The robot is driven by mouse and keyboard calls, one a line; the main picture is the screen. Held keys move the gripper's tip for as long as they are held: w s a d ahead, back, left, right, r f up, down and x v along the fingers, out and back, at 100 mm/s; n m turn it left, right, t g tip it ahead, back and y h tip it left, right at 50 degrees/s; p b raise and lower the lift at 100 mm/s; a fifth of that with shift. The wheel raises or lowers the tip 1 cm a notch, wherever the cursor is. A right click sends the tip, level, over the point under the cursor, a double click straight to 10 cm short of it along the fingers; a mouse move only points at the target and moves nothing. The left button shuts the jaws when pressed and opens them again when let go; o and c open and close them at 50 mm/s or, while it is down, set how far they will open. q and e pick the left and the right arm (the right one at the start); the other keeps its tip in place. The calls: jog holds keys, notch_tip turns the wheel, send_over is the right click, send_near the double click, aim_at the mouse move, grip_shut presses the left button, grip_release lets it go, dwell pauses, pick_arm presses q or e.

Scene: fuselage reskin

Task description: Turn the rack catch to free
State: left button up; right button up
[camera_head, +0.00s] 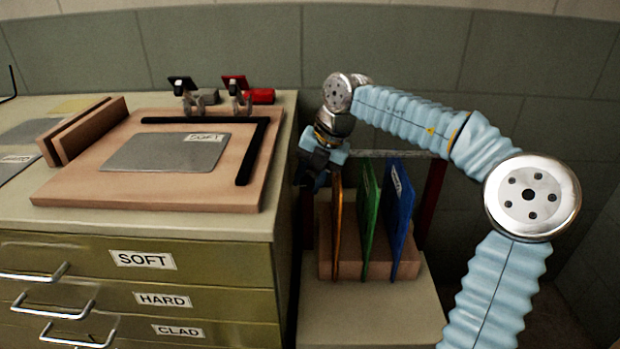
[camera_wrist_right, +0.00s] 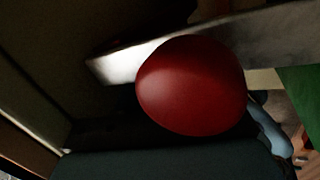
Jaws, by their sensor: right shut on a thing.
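The rack (camera_head: 325,262) is a wooden block holding upright orange (camera_head: 337,225), green (camera_head: 369,205) and blue (camera_head: 399,220) panels. A grey metal bar (camera_head: 385,154) crosses over the panels, with a dark red post (camera_head: 431,200) at its right end. My right gripper (camera_head: 316,176) is at the bar's left end. In the right wrist view a round red knob (camera_wrist_right: 192,86) sits in front of the metal bar (camera_wrist_right: 125,60), and the gripper is shut on it. In the head view the gripper hides the knob. My left gripper is not in view.
The cabinet (camera_head: 195,245) with labelled drawers stands left of the rack. On it are a wooden board (camera_head: 75,190) with a grey SOFT sheet (camera_head: 165,152), two clamps (camera_head: 240,100) and a slotted wooden holder (camera_head: 90,130). The floor right of the rack is dark.

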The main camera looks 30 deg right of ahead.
dwell(0.3)
jog(key=o, duration=0.7)
jog(key=v, duration=1.3)
jog(key=shift+r, duration=0.45)
